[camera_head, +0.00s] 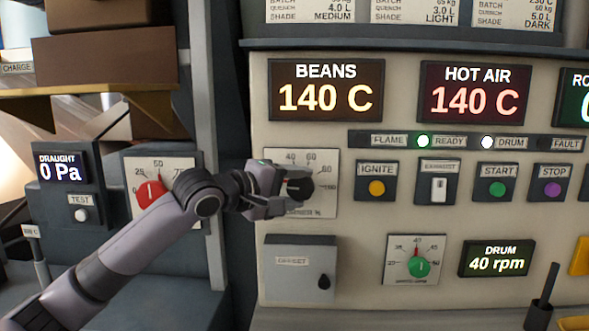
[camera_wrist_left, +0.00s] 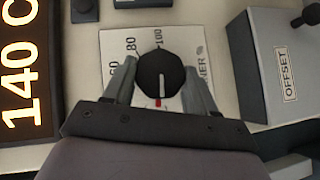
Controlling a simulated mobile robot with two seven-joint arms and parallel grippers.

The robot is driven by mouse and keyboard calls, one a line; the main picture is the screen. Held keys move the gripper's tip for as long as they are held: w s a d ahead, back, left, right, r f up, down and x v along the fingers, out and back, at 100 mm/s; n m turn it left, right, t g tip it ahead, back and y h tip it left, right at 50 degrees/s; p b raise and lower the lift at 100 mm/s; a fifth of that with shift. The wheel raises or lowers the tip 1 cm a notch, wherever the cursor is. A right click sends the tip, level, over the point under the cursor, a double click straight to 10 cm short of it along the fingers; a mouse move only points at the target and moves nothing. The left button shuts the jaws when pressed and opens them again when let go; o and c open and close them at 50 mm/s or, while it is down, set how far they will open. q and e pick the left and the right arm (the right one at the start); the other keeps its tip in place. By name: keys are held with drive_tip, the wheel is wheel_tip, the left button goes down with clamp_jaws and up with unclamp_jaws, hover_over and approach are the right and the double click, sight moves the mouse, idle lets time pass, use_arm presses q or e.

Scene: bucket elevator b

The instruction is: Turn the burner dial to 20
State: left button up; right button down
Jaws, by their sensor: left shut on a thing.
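The burner dial (camera_head: 299,187) is a black knob on a white scale plate (camera_head: 322,207), left of the ignite button. My left gripper (camera_head: 284,189) reaches it from the left and is shut on it. In the left wrist view the dial (camera_wrist_left: 160,74) sits between the two fingers (camera_wrist_left: 160,80). That view is turned sideways. The white line on the dial points down there, which is left on the panel, with a red mark at its end. The marks 60, 80 and 100 show; the low end of the scale is hidden by my gripper. My right gripper is not in view.
The ignite button (camera_head: 376,188) and exhaust switch (camera_head: 438,189) are right of the dial. The grey offset box (camera_head: 300,268) juts out below it. A green dial (camera_head: 418,267) sits lower right. A red dial (camera_head: 150,194) is behind my left arm. Displays read beans (camera_head: 325,90) 140 C and hot air (camera_head: 474,93) 140 C.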

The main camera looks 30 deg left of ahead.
use_arm(q)
drive_tip(key=shift+r+m+g+y+p, duration=0.3)
drive_tip(key=shift+m+g+p, duration=0.1)
drive_tip(key=shift+p, duration=0.15)
drive_tip(key=shift+g, duration=0.3)
drive_tip(key=shift+d+f+m+g+y, duration=0.1)
drive_tip(key=shift+m+g+y, duration=0.6)
drive_tip(key=shift+m+y, duration=0.1)
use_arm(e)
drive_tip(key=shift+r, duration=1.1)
use_arm(q)
drive_tip(key=o, duration=1)
drive_tip(key=shift+o, duration=0.2)
drive_tip(key=b+v, duration=0.1)
drive_tip(key=v, duration=0.6)
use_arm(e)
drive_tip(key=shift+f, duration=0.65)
